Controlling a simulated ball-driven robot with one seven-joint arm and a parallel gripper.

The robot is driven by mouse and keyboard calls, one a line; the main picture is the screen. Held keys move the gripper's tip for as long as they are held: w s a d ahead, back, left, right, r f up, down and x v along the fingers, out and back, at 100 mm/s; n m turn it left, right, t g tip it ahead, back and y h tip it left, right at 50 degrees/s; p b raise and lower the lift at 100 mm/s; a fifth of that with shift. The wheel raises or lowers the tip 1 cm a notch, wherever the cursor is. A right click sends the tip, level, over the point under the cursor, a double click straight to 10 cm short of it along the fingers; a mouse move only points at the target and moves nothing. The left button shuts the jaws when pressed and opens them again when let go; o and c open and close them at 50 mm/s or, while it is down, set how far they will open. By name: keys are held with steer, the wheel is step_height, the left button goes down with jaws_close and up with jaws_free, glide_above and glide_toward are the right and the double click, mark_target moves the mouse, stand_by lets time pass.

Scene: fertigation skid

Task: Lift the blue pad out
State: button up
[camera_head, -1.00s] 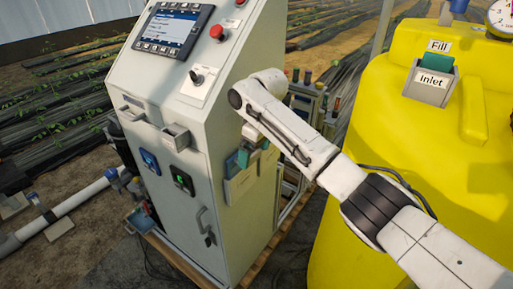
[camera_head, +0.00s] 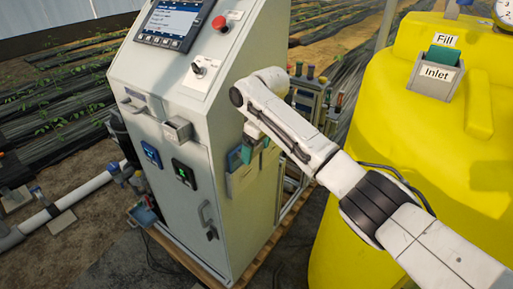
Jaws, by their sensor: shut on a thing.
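My gripper (camera_head: 254,133) points down at the right side of the grey control cabinet (camera_head: 187,110), mostly hidden behind my own arm's last link. It is shut on a small blue-green piece, which I take to be the blue pad (camera_head: 247,153). The pad is at the mouth of a pale side pocket (camera_head: 240,181) on the cabinet. Another teal edge (camera_head: 234,159) shows just left of it. The view is too small to tell how deep the pad sits in the pocket. A separate teal pad (camera_head: 443,57) stands in the Inlet holder (camera_head: 436,79).
The yellow tank (camera_head: 390,150) fills the right side. A rack with coloured-top items (camera_head: 308,88) stands behind my arm. White pipe (camera_head: 75,192) runs at the left.

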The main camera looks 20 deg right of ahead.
steer(key=c, duration=0.6)
steer(key=shift+r+p, duration=5.6)
steer(key=shift+r, duration=0.95)
steer(key=shift+c, duration=0.2)
